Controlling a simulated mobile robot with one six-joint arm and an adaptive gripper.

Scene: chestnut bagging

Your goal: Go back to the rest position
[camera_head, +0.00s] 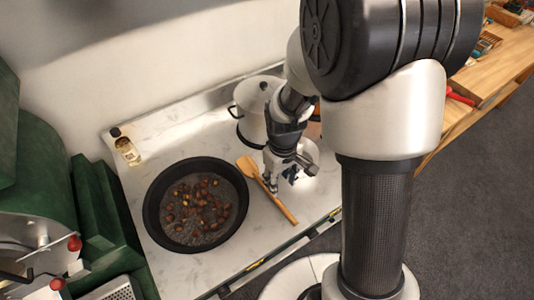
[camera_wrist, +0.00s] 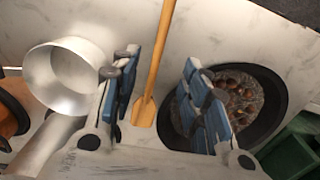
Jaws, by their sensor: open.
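My gripper (camera_head: 280,184) hangs above the marble counter, at the lower end of my arm, beside the wooden spatula. In the wrist view my gripper (camera_wrist: 162,75) has its two blue fingers spread apart with nothing between them but the view of the spatula and counter below. The wooden spatula (camera_head: 280,202) lies on the counter to the right of the pan; it also shows in the wrist view (camera_wrist: 158,70). The round black pan (camera_head: 151,212) holds many chestnuts (camera_head: 196,204). It is partly hidden behind the right finger in the wrist view (camera_wrist: 284,97).
A lidded pot (camera_head: 250,108) stands at the back of the counter (camera_head: 185,138), near my arm. A metal scoop-like vessel (camera_wrist: 62,78) lies beside the gripper. A small bottle (camera_head: 127,150) is at the back left. Green machinery (camera_head: 98,195) borders the left; a wooden table (camera_head: 490,68) is right.

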